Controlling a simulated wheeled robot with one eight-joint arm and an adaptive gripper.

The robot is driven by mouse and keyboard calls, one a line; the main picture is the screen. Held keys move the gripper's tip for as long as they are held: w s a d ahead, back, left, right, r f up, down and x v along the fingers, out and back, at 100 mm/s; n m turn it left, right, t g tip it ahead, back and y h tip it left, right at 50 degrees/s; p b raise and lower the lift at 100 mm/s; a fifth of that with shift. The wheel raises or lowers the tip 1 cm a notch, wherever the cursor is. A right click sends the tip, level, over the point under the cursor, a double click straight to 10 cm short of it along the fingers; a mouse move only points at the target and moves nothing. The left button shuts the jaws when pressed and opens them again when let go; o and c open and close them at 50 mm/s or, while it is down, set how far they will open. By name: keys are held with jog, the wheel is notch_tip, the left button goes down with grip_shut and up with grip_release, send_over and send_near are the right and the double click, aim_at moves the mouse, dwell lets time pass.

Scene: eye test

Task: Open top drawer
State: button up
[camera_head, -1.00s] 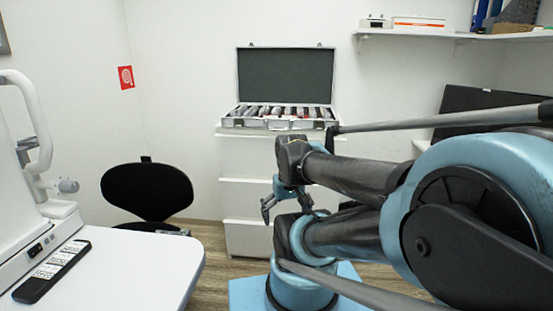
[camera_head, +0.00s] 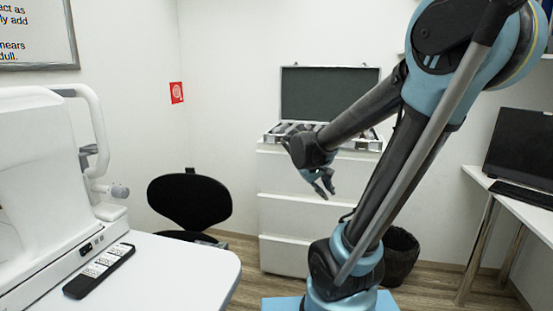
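A white drawer unit (camera_head: 284,254) stands against the back wall, with an open case on top. Its top drawer (camera_head: 277,173) looks closed; my arm covers its right part. My gripper (camera_head: 327,191) hangs in front of the unit, around the lower edge of the top drawer in the picture. Its fingers are spread apart with nothing between them. I cannot tell how far the gripper is from the drawer front.
The open case (camera_head: 325,95) sits on the unit. A black chair (camera_head: 189,202) stands to the left, behind a white table (camera_head: 185,268) with an eye-test machine (camera_head: 40,175). A dark bin (camera_head: 402,255) and a desk (camera_head: 530,213) are on the right.

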jog(key=w+a+r+n+t+h, duration=0.2)
jog(key=w+a, duration=0.2)
jog(key=w, duration=0.6)
jog(key=n+t+h, duration=0.4)
jog(key=t, duration=0.4)
send_near(279, 154)
jog(key=x, duration=0.8)
jog(key=shift+w, duration=0.2)
jog(key=shift+c, duration=0.2)
grip_shut()
